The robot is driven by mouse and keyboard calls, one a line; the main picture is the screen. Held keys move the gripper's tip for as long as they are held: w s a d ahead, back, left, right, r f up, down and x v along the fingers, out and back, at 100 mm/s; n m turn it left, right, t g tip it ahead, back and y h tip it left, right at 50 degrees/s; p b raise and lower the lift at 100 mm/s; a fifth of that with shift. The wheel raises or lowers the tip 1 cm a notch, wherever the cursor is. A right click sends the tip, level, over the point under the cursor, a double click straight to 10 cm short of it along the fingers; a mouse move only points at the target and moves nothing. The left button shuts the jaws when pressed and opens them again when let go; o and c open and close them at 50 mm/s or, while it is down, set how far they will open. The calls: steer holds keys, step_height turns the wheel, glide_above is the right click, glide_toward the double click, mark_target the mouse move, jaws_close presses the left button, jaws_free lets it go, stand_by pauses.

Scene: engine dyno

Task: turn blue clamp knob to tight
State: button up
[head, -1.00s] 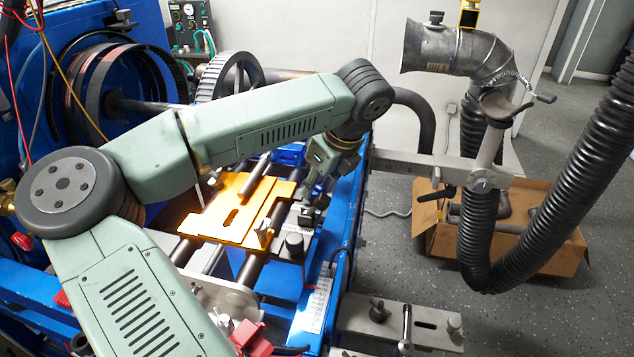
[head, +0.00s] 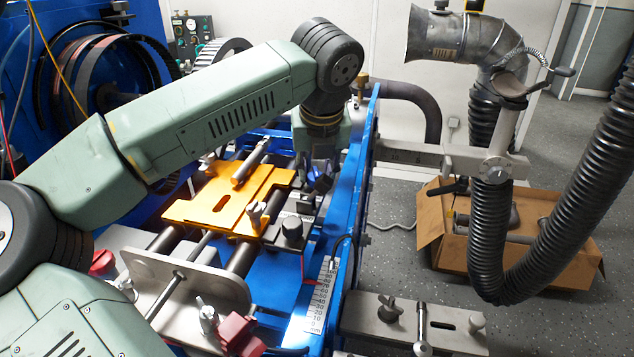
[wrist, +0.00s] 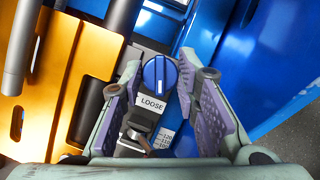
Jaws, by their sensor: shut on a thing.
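The blue clamp knob (wrist: 160,75) is round, with a white pointer line, in the upper middle of the wrist view. The line points down in the picture toward a white label (wrist: 152,104) reading LOOSE. No label for tight can be made out. My gripper (wrist: 158,72) has its two purple-padded fingers on either side of the knob and is shut on it. In the head view my gripper (head: 320,178) points down beside the yellow plate (head: 205,212), near the blue frame rail. There the knob cannot be made out behind the gripper.
A dark metal fitting (wrist: 138,135) stands just below the label, between my fingers. A black-capped post (head: 292,230) and a small upright clamp screw (head: 256,213) stand close by. The blue rail (head: 350,200) runs along the right. A ruler scale (head: 322,295) lies nearer the front.

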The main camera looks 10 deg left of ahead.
steer(key=m+h+b, duration=0.1)
steer(key=m, duration=0.2)
steer(key=shift+a+m+h, duration=0.1)
steer(key=shift+m+h, duration=0.2)
steer(key=m+h, duration=0.1)
steer(key=m, duration=0.3)
steer(key=shift+m+h, duration=0.3)
steer(key=shift+h, duration=0.1)
steer(key=m+h+p, duration=0.1)
steer(key=m, duration=0.3)
steer(key=shift+a+r+g, duration=0.1)
steer(key=shift+g, duration=0.3)
steer(key=shift+w+m+g+h+p, duration=0.1)
steer(key=shift+m+g+h+p, duration=0.25)
steer(key=shift+m, duration=0.65)
steer(key=shift+m+g+h+p, duration=0.25)
steer(key=shift+m+p, duration=0.15)
steer(key=shift+m, duration=0.6)
steer(key=o, duration=1.1)
steer(key=shift+a, duration=0.1)
steer(key=v, duration=1.1)
steer(key=shift+a+r, duration=0.2)
steer(key=shift+r, duration=0.15)
